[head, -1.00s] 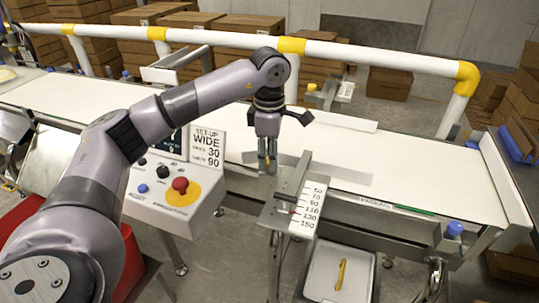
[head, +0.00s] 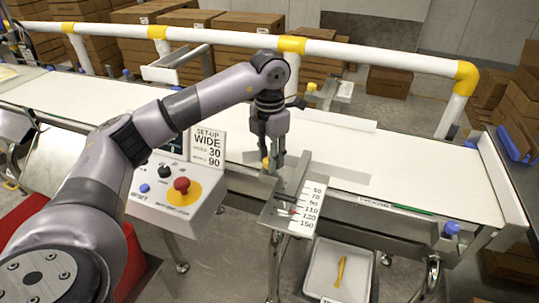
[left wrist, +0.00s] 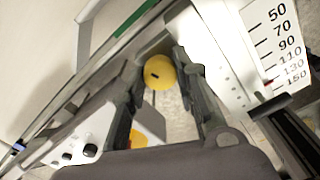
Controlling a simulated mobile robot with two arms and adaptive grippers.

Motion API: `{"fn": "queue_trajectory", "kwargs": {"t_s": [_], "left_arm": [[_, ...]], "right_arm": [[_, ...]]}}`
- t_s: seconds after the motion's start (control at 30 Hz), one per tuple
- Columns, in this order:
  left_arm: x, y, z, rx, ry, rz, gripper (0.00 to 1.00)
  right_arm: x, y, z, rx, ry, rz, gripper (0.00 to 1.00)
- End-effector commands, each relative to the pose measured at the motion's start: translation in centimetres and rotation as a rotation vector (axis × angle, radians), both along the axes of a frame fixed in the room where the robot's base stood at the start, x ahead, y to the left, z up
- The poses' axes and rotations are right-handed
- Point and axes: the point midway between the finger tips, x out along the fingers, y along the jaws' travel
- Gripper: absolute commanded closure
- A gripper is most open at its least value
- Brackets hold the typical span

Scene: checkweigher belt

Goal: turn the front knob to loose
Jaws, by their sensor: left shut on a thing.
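The front knob is yellow and round, with a dark mark on its face, and shows in the left wrist view (left wrist: 160,72). In the head view only a bit of yellow (head: 265,163) shows beside the fingers, at the near edge of the belt. My left gripper (head: 273,167) points down there, left of the scale plate (head: 306,208) marked 50 to 150. In the left wrist view its fingers (left wrist: 159,75) lie on both sides of the knob, shut on it. My right gripper is not in view.
A control panel (head: 165,207) with a red button (head: 181,186) and a set-up sign reading WIDE, 30 and 90 (head: 208,147) stands left of the gripper. A tray (head: 320,271) with a yellow item sits below the scale. A white and yellow rail (head: 375,60) runs behind the white belt (head: 420,168).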

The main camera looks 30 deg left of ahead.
Motion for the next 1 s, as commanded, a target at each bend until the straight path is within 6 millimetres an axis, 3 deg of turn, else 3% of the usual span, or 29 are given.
{"fn": "queue_trajectory", "kwargs": {"t_s": [0.4,0.97,1.0], "left_arm": [[0.02,0.01,0.05,0.0,-0.001,0.188,1.0],[0.04,0.0,0.04,0.0,-0.002,0.214,1.0],[0.04,0.0,0.05,0.0,-0.002,0.214,0.7]], "right_arm": [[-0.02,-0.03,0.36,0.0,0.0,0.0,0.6],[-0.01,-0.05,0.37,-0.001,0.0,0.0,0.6],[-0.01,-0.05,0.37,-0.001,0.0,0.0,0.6]]}}
